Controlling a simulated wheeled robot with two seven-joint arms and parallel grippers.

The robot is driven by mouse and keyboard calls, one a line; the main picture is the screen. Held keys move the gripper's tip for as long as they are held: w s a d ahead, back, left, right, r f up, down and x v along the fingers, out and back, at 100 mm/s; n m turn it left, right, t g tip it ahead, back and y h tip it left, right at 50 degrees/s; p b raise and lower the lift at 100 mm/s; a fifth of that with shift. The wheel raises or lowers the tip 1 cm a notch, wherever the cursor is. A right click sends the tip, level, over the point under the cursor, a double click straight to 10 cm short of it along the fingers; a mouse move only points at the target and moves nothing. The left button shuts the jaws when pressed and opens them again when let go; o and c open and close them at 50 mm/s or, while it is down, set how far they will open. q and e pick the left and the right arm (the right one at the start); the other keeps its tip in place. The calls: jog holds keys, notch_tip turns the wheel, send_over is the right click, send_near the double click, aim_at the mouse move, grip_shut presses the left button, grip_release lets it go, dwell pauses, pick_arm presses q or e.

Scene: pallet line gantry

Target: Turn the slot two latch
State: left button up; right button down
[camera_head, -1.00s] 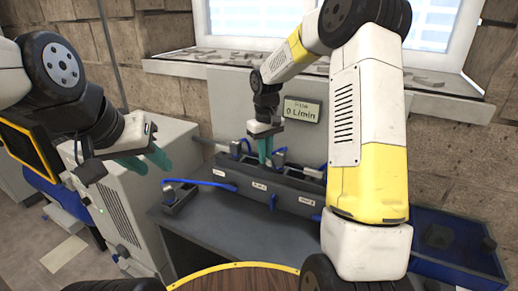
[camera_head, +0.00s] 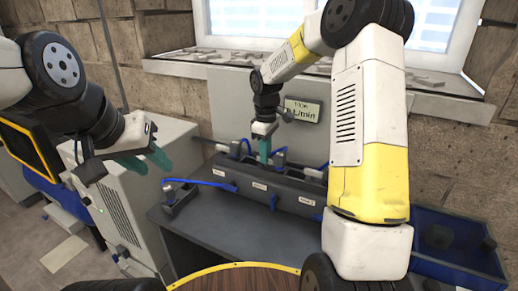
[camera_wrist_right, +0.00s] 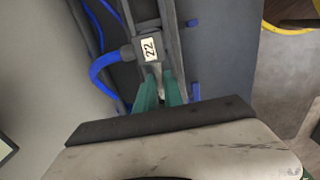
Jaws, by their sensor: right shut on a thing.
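The long dark grey rack (camera_head: 240,183) with labelled slots lies on the bench in the head view. My right gripper (camera_head: 264,150) points down at its middle part. In the right wrist view its green fingers (camera_wrist_right: 160,92) are shut on a small pale lever (camera_wrist_right: 158,72), apparently the slot two latch, beside a grey block labelled 22 (camera_wrist_right: 149,48). The fingers hide most of the lever, so its angle is unclear. My left gripper (camera_head: 146,161) is open and empty, left of the rack above the grey cabinet.
Blue hoses (camera_head: 205,183) run to the rack; blue tabs (camera_head: 273,201) line its front. A flow display (camera_head: 303,110) hangs behind, partly covered by a grey part. A blue bin (camera_head: 455,247) stands at the right. The grey cabinet (camera_head: 122,208) is at the left.

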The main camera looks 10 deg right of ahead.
dwell(0.3)
jog(key=c, duration=1.7)
grip_release()
jog(key=shift+c, duration=0.2)
jog(key=shift+r, duration=0.1)
notch_tip(320, 180, up, 7)
jog(key=shift+f, duration=0.1)
jog(key=shift+r, duration=0.4)
